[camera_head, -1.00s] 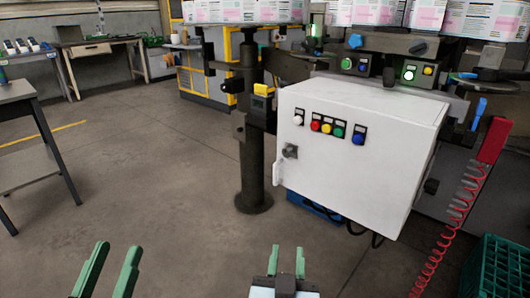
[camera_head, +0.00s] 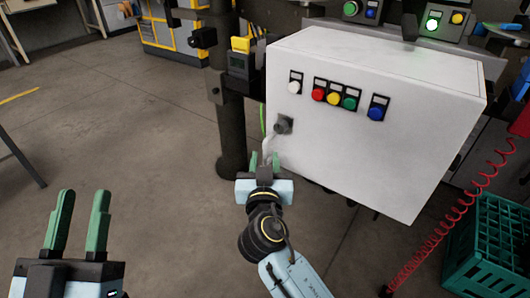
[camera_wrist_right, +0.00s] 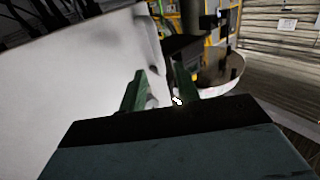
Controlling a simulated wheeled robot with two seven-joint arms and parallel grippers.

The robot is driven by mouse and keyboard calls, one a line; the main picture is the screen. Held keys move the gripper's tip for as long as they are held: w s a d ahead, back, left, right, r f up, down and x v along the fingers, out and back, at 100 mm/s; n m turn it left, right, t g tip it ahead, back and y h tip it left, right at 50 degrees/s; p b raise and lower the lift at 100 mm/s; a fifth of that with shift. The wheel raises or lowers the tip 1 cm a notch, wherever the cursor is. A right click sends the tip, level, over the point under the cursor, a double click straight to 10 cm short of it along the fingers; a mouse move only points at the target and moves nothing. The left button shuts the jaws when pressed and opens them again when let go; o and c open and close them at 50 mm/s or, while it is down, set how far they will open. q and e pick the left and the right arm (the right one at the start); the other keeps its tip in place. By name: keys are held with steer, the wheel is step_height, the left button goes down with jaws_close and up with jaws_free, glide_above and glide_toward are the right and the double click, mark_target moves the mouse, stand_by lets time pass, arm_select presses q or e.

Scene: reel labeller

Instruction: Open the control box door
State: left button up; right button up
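The white control box (camera_head: 400,140) hangs at the right centre in the head view, and its door looks closed. A grey latch knob (camera_head: 284,124) sits near the door's left edge, with a pale handle or lip (camera_head: 269,147) below it. My right gripper (camera_head: 264,158) is at this lower left edge, its green fingers apart and close to the lip. In the right wrist view its fingers (camera_wrist_right: 159,82) stand apart, near the white box face (camera_wrist_right: 75,85) and its edge; contact cannot be told. My left gripper (camera_head: 86,194) is open and empty at the lower left.
The door carries coloured buttons (camera_head: 333,97). A dark post (camera_head: 228,110) stands just left of the box. A red coiled hose (camera_head: 450,215) and a green crate (camera_head: 490,245) are at the right.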

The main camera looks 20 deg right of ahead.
mark_target(265, 149)
steer(key=shift+x, duration=1.8)
jaws_close()
